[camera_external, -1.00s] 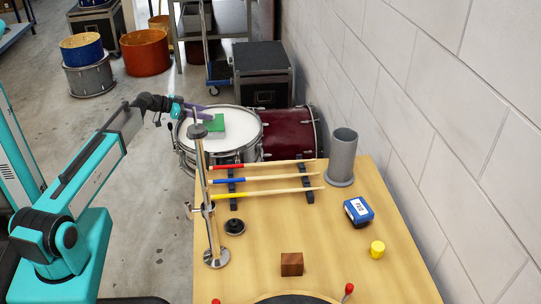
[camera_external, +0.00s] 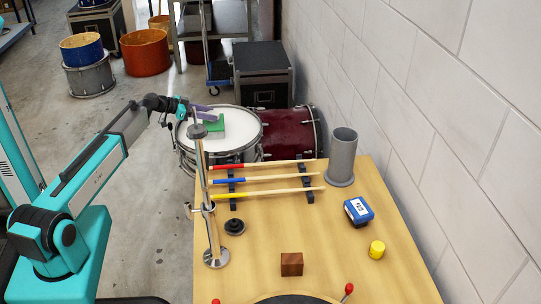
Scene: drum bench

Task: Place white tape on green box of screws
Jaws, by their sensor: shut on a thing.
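A green box (camera_external: 220,128) lies on the white head of a snare drum (camera_external: 245,130) beyond the left end of the bench. My gripper (camera_external: 208,112), with purple fingers, is over the drum by the box's far left side. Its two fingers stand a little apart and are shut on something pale. I take this to be the white tape, but it hardly shows against the white drumhead. Whether it touches the box is too small to tell. A metal stand (camera_external: 201,175) partly covers the view near the gripper.
The wooden bench (camera_external: 330,235) carries drumsticks (camera_external: 270,179) on a rack, a grey tube (camera_external: 342,158), a blue box (camera_external: 359,211), a yellow cylinder (camera_external: 377,250) and a brown block (camera_external: 292,264). A dark red drum (camera_external: 290,135) stands beside the snare.

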